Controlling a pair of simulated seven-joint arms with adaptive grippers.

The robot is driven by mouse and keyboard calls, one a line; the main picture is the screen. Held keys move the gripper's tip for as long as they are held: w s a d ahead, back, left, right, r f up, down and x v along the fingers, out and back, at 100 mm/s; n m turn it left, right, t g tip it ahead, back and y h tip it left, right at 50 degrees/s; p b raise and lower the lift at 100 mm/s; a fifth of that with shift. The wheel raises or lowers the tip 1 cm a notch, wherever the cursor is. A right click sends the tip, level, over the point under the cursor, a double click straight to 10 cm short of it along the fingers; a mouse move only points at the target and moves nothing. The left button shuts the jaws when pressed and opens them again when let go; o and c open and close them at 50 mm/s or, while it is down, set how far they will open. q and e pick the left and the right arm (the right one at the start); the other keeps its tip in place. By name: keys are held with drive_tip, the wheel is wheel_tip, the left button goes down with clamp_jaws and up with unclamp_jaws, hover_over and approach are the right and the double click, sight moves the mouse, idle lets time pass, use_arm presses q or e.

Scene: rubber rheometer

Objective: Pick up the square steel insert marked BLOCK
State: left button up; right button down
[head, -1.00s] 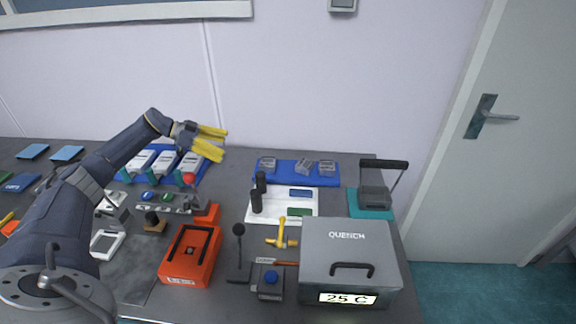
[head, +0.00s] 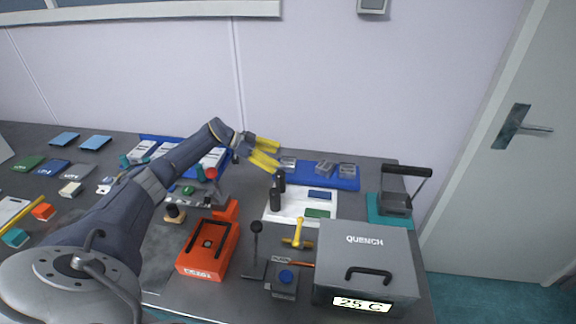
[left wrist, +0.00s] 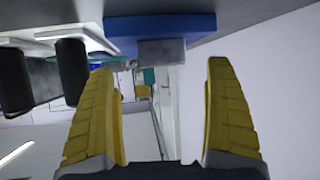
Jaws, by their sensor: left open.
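Three small grey steel inserts sit on a blue mat (head: 318,180) at the back of the bench: a left one (head: 288,162), a middle one (head: 325,168) and a right one (head: 347,170). Their markings are too small to read, so I cannot tell which says BLOCK. My left gripper (head: 277,154) is open and empty, its yellow fingers pointing right beside the left insert. In the left wrist view, a grey insert (left wrist: 161,52) on the blue mat (left wrist: 160,25) shows ahead, between the fingertips of the left gripper (left wrist: 160,70). My right gripper is out of view.
A white tray (head: 290,215) with black handles (head: 276,195) stands in front of the mat. A grey QUENCH box (head: 365,255), an orange box (head: 207,250) and a teal-based press (head: 392,205) stand nearby. The wall is close behind.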

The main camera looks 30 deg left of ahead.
sight(286, 161)
use_arm(q)
drive_tip(key=shift+x, duration=2.65)
drive_tip(key=shift+r, duration=0.1)
drive_tip(key=c, duration=1.7)
